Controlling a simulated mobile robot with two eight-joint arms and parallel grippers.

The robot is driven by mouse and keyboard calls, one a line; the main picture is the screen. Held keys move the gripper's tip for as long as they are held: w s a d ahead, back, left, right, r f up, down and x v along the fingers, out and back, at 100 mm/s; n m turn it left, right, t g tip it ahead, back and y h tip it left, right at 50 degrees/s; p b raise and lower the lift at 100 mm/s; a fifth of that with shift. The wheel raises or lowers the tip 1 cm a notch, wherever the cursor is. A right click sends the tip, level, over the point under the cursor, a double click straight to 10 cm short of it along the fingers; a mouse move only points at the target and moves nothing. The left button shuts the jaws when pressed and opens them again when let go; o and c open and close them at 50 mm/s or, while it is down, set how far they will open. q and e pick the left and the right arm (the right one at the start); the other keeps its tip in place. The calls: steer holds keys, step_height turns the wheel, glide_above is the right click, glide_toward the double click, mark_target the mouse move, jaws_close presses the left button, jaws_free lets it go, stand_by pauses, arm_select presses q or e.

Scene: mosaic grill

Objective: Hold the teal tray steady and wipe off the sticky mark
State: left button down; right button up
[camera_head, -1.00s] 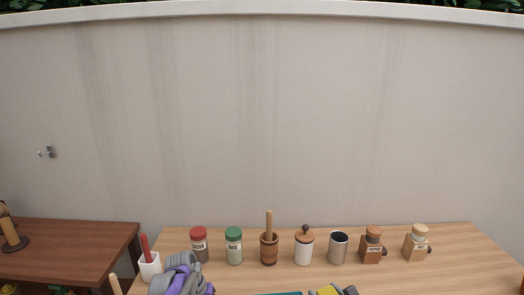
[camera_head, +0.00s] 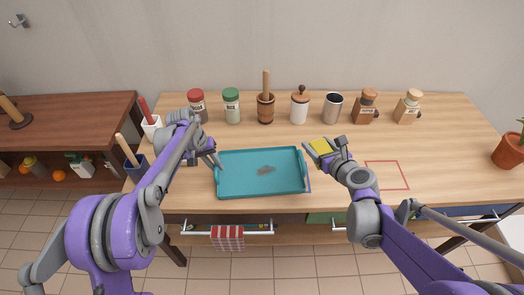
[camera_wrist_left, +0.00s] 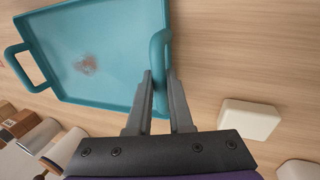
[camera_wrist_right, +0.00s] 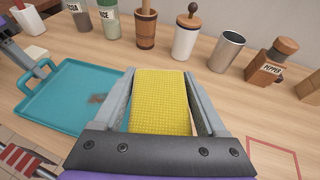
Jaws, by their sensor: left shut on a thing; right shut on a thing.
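The teal tray (camera_head: 235,184) lies on the wooden table, with a brownish smeared mark (camera_head: 265,170) near the middle of its floor. The mark also shows in the left wrist view (camera_wrist_left: 87,65). My left gripper (camera_head: 217,163) is shut on the tray's left handle, and the left wrist view shows the handle (camera_wrist_left: 160,62) between its fingers. My right gripper (camera_head: 328,147) is shut on a yellow sponge (camera_head: 320,147), also seen between the fingers in the right wrist view (camera_wrist_right: 161,100). The sponge is held right of the tray, apart from the mark.
Behind the tray stand jars (camera_head: 232,106), a mortar with pestle (camera_head: 266,106), a metal cup (camera_head: 332,108) and pepper and salt mills (camera_head: 366,106). A red square outline (camera_head: 387,175) marks clear table at right. A striped towel (camera_head: 228,237) hangs in front.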

steer(key=shift+a, duration=0.1)
steer(key=w+a+f, duration=0.4)
steer(key=a+f, duration=0.1)
steer(key=a, duration=0.3)
glide_above(260, 166)
step_height(260, 166, down, 2)
steer(key=shift+f, duration=3.4)
steer(key=shift+d+f, duration=0.5)
steer(key=shift+d, duration=0.05)
steer(key=shift+c, duration=0.8)
steer(key=shift+w+d, duration=0.15)
steer(key=shift+d, duration=1.2)
steer(key=shift+a, duration=1.95)
step_height(260, 166, up, 8)
steer(key=shift+s, duration=0.2)
steer(key=shift+f, duration=0.1)
